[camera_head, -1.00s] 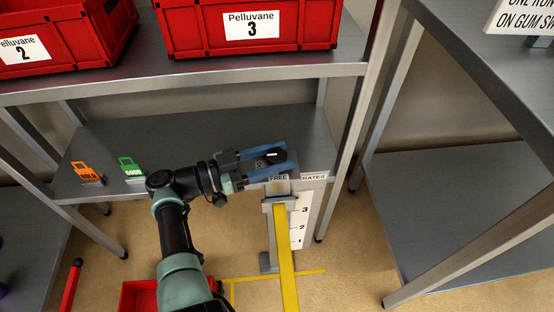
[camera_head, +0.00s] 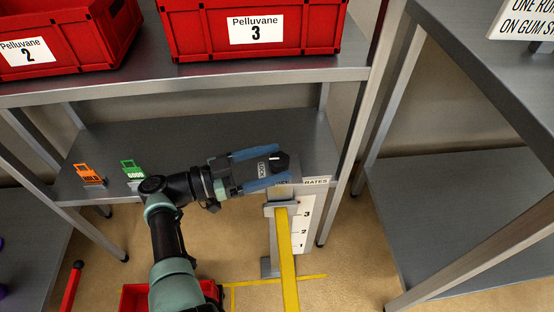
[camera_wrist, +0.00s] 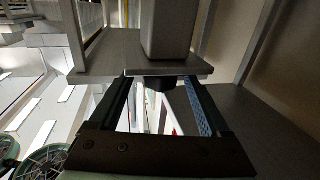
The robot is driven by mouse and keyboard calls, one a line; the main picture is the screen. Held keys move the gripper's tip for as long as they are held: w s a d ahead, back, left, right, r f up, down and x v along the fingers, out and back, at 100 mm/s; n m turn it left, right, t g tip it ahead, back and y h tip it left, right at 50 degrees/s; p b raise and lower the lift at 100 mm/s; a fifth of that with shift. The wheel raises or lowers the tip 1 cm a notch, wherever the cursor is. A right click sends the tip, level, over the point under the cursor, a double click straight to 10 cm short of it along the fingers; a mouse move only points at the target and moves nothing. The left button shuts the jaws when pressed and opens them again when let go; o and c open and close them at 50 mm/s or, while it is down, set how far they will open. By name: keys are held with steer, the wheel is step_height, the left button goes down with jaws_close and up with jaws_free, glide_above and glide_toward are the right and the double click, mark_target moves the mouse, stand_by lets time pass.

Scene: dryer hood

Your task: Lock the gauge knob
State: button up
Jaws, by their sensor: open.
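The gauge knob (camera_head: 279,162) is a small black knob with a white mark, on top of the grey gauge post (camera_head: 285,232). My gripper (camera_head: 284,164) is open, with one blue finger on each side of the knob. I cannot tell whether either finger touches it. The LOCK label (camera_head: 261,170) shows between the fingers. The FREE label (camera_head: 281,183) is mostly covered by the lower finger. In the wrist view, the dark knob (camera_wrist: 160,84) sits between the fingertips (camera_wrist: 158,92), against the grey gauge head (camera_wrist: 165,68).
Orange HOLD (camera_head: 88,175) and green GOOD (camera_head: 132,172) tags stand on the lower shelf (camera_head: 190,133). Red Pelluvane bins (camera_head: 256,50) fill the shelf above. A red bin (camera_head: 135,297) is on the floor.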

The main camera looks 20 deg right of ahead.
steer(key=a+b, duration=0.4)
steer(key=a, duration=0.7)
steer(key=shift+w+a, duration=0.2)
steer(key=shift+a, duration=0.05)
